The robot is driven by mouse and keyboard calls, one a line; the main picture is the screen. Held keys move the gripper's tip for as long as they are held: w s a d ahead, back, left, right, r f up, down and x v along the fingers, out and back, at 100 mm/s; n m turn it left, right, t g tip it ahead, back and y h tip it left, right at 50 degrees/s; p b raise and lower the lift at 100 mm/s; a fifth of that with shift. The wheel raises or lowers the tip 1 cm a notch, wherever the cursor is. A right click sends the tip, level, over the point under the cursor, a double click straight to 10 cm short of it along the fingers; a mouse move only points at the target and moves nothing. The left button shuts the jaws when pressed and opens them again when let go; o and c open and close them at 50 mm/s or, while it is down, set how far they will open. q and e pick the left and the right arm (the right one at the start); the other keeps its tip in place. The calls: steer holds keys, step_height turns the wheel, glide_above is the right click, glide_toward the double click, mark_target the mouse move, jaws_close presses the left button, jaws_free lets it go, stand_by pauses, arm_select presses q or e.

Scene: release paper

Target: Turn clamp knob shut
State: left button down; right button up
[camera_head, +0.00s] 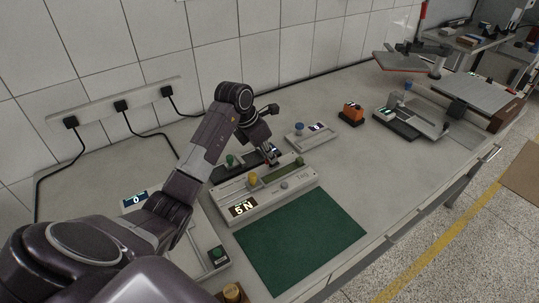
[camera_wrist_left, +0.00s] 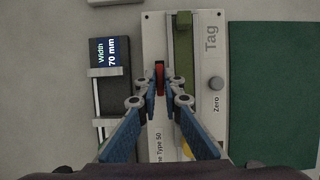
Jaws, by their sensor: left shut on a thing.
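My left gripper (camera_head: 271,158) reaches down to the far edge of a pale instrument (camera_head: 215,205) marked "Tag" and "Zero". In the left wrist view my left gripper (camera_wrist_left: 161,80) has its blue-linked fingers shut on a narrow red part (camera_wrist_left: 160,70), which looks like the clamp knob. The fingers hide most of it, so its turn angle cannot be told. A green bar (camera_wrist_left: 183,40) lies beside it on the right. A yellow knob (camera_head: 253,179) and a grey knob (camera_head: 284,185) are on the instrument. Its display (camera_head: 242,209) appears to read "5 N". My right gripper is not in view.
A gauge (camera_wrist_left: 110,52) reading "Width 70 mm" lies left of the instrument in the left wrist view. A green mat (camera_head: 300,240) lies in front.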

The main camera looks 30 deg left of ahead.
arm_select(q)
steer(key=shift+a, duration=0.1)
steer(key=shift+a+f+m+b, duration=0.15)
steer(key=shift+m+b, duration=0.55)
steer(key=shift+b, duration=0.35)
steer(key=shift+m+h+b, duration=0.3)
steer(key=shift+m+b, duration=0.3)
steer(key=shift+b, duration=0.15)
steer(key=m+g+h+b, duration=0.1)
steer(key=m, duration=0.1)
steer(key=shift+w+m+b, duration=0.15)
steer(key=shift+m+b, duration=0.15)
steer(key=shift+b, duration=0.1)
steer(key=m+g+b, duration=0.1)
steer(key=m, duration=0.2)
steer(key=shift+w+m+h+b, duration=0.1)
steer(key=shift+m+h+b, duration=0.2)
steer(key=shift+m+h, duration=0.1)
steer(key=m, duration=0.1)
steer(key=m+g+b, duration=0.1)
steer(key=shift+w+r+m, duration=0.1)
steer(key=shift+r+m, duration=0.1)
steer(key=shift+m, duration=0.1)
steer(key=m+g+b, duration=0.1)
steer(key=m, duration=0.3)
steer(key=shift+w+g, duration=0.1)
steer(key=shift+g, duration=0.3)
steer(key=shift+m+g+b, duration=0.4)
steer(key=shift+m, duration=0.9)
